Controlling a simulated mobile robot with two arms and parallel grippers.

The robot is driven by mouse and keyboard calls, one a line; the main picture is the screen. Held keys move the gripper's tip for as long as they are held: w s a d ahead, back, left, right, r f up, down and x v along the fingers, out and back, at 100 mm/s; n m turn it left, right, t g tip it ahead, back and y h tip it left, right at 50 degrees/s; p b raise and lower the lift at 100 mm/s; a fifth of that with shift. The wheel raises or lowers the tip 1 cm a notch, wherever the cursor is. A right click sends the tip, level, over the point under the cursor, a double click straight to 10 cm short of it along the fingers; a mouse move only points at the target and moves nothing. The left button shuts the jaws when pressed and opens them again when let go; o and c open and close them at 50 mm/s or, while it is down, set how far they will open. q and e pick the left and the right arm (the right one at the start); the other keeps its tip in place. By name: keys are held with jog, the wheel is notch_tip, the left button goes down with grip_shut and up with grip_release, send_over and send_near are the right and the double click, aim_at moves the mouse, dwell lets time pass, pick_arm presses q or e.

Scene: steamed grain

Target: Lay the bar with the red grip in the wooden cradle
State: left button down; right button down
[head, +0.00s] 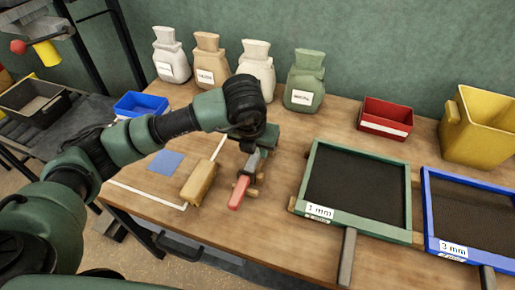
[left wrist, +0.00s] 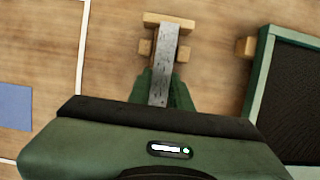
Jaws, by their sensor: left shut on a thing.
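The bar with the red grip (head: 239,192) is in my left gripper (head: 257,150). Its red end points toward the front edge of the table. In the left wrist view the grey speckled bar (left wrist: 164,65) runs between the green fingers (left wrist: 161,93), and the red grip is hidden. Wooden pieces of the cradle (left wrist: 168,18) show beyond and on both sides of the bar. In the head view the cradle (head: 254,191) is mostly covered by the bar and gripper. The bar is over the cradle; I cannot tell whether they touch. My right gripper is not in view.
A tan block (head: 199,184) lies left of the bar. The green-framed 1 mm sieve (head: 308,170) stands to the right, with the blue-framed 3 mm sieve (head: 427,215) beyond it. Several sacks (head: 304,80) stand along the back. A blue mat (head: 165,160) lies at left.

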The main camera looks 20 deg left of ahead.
pick_arm(q)
jog(key=shift+f, duration=0.15)
dwell(0.3)
jog(key=shift+f+b, duration=0.25)
jog(key=shift+b, duration=0.2)
jog(key=c, duration=1.5)
grip_release()
jog(key=shift+r, duration=0.1)
jog(key=o, duration=0.3)
jog(key=v, duration=0.7)
jog(key=shift+s+r, duration=0.15)
jog(key=shift+r, duration=0.2)
